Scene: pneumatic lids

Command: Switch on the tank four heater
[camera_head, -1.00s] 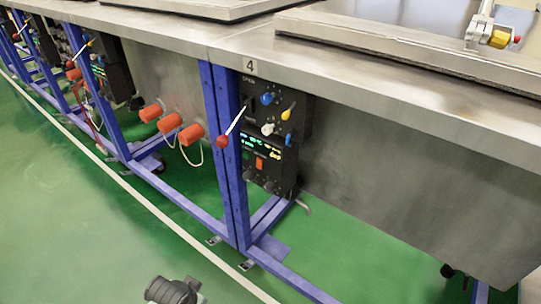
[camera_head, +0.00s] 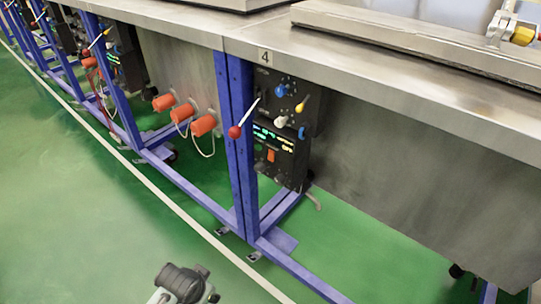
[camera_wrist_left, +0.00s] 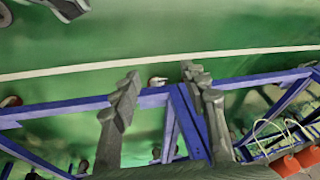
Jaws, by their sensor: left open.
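Tank four (camera_head: 400,175) is a steel tank marked with a small "4" label (camera_head: 264,56). Its black control panel (camera_head: 290,172) hangs beside a blue frame post. An orange-red switch (camera_head: 271,156) sits low on the panel, below a lit display (camera_head: 272,135). Above are blue, white and yellow knobs and a white lever with a red ball (camera_head: 234,131). My left gripper (camera_wrist_left: 160,72) is open and empty in the left wrist view, with the floor and blue frame behind its fingers. The head view shows part of my arm at the bottom, well below the panel, but no fingers.
Blue frame legs and rails (camera_head: 238,150) stand in front of the panel's left side. Orange plugs (camera_head: 204,124) with cables stick out from the neighbouring tank. More tanks with panels line the left. The green floor (camera_head: 90,200) in front is clear, with a white line along it.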

